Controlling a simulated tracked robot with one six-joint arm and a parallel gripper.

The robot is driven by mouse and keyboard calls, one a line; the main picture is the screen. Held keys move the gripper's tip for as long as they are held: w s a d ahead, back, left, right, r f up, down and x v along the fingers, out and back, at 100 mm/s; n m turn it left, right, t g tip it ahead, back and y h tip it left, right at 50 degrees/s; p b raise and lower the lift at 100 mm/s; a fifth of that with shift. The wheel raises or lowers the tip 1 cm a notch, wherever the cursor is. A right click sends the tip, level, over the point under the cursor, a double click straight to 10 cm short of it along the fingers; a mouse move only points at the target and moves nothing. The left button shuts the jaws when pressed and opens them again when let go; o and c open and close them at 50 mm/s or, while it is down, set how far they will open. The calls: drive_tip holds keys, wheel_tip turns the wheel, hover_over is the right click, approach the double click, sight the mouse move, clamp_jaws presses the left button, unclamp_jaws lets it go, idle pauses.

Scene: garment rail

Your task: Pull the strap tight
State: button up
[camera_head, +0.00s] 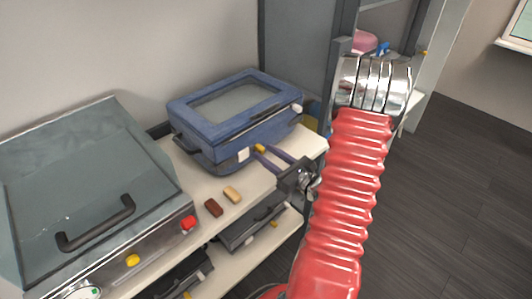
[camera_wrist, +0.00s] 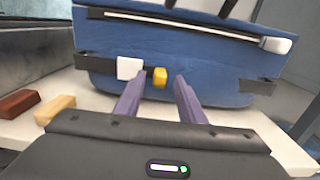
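A blue case (camera_head: 225,130) with a clear-topped lid stands on the shelf, and its front fills the upper wrist view (camera_wrist: 210,75). A dark strap (camera_wrist: 95,62) runs along the front to a white buckle (camera_wrist: 130,68). A yellow tab (camera_wrist: 160,77) sits just right of the buckle; both also show in the head view, the buckle (camera_head: 243,155) and the tab (camera_head: 260,148). My gripper (camera_wrist: 157,80) is open, its two purple fingers on either side of the tab. I cannot tell whether the fingertips touch anything.
A brown block (camera_wrist: 18,104) and a tan block (camera_wrist: 54,109) lie on the shelf left of my gripper. A grey lidded machine (camera_head: 85,180) with a red knob (camera_head: 188,223) stands at the left. A grey upright frame is at the right.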

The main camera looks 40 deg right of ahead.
drive_tip(key=shift+w, duration=0.65)
drive_tip(key=shift+c, duration=0.2)
clamp_jaws()
